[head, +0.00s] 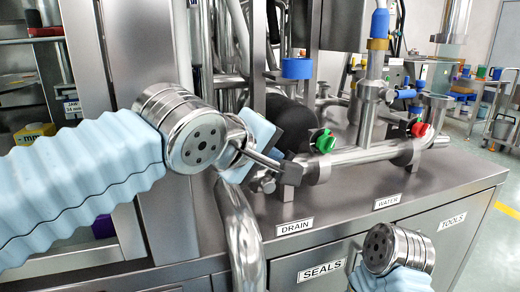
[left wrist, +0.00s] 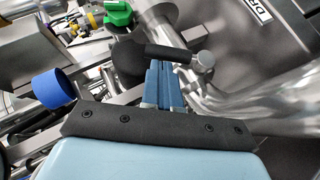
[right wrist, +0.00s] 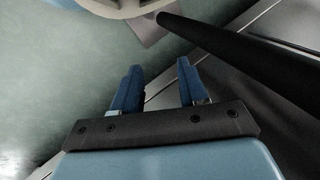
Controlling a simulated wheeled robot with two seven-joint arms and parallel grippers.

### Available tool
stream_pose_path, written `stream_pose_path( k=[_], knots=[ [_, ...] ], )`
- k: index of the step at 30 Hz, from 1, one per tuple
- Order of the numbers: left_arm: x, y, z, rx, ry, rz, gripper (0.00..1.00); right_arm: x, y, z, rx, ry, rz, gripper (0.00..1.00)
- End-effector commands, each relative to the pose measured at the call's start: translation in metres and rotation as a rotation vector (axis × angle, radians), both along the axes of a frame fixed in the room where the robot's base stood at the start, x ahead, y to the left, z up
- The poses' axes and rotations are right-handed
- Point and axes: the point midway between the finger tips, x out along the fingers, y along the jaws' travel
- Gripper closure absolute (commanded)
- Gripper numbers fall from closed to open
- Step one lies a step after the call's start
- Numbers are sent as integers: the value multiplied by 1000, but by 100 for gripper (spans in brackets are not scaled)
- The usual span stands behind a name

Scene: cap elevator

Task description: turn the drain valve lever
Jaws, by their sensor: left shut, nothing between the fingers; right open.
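The drain valve lever shows in the left wrist view as a dark bar (left wrist: 176,52) running to a round metal hub (left wrist: 203,62). In the head view a dark bar (head: 264,160) shows just beyond my left gripper, above the DRAIN label (head: 295,227). My left gripper (head: 272,138) is shut and empty; its blue fingertips (left wrist: 160,66) are right at the lever's near side. I cannot tell whether they touch it. My right gripper (right wrist: 158,78) is open and empty, low at the front right; its fingers are hard to see in the head view.
A green valve knob (head: 324,142) and a red one (head: 420,129) sit on the steel pipework (head: 370,156). A blue cap (head: 297,68) stands behind. A thick curved pipe (head: 243,240) rises near my left gripper. The steel cabinet top (head: 345,200) is clear near the WATER label.

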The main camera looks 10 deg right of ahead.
Motion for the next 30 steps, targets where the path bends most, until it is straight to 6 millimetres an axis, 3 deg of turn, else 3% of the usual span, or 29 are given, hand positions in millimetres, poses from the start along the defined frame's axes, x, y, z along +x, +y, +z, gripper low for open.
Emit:
stream_pose_path(
  k=[13,30],
  knots=[
    [2,-1,-1,3,1,0,100,0,0,1,0,0,0,57],
    [4,-7,1,100,19,1,100,-2,5,17,8,4,9,57]
  ],
)
